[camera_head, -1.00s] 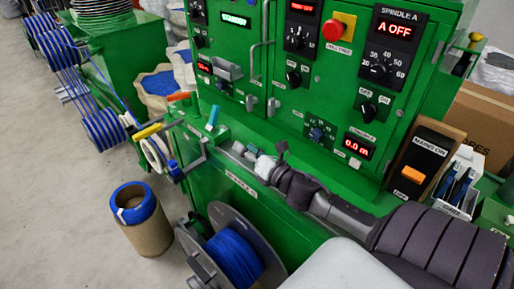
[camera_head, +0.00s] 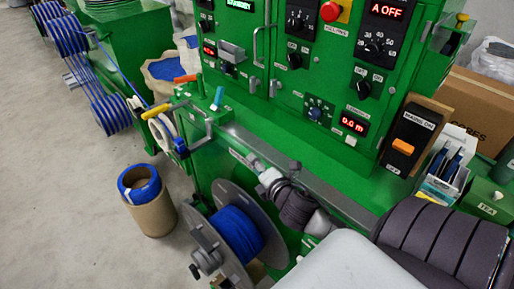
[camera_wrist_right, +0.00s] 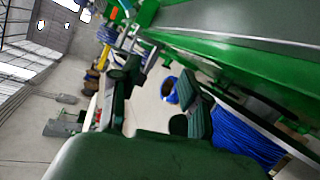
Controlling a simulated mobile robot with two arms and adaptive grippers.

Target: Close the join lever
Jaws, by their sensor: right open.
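Three small coloured levers stand at the left end of the green machine in the head view: an orange lever (camera_head: 187,79), a yellow lever (camera_head: 157,111) and a blue lever (camera_head: 218,98). I cannot tell from the pictures which one is the join lever. My right gripper (camera_head: 258,167) is at the machine's front edge, to the right of and below these levers, and apart from them. In the right wrist view its two dark fingers (camera_wrist_right: 160,100) are spread with nothing between them. My left gripper is in neither view.
A grey reel of blue cable (camera_head: 238,235) sits below my right gripper. A brown drum with a blue rim (camera_head: 150,205) stands on the floor to its left. A green control panel (camera_head: 300,75) rises behind.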

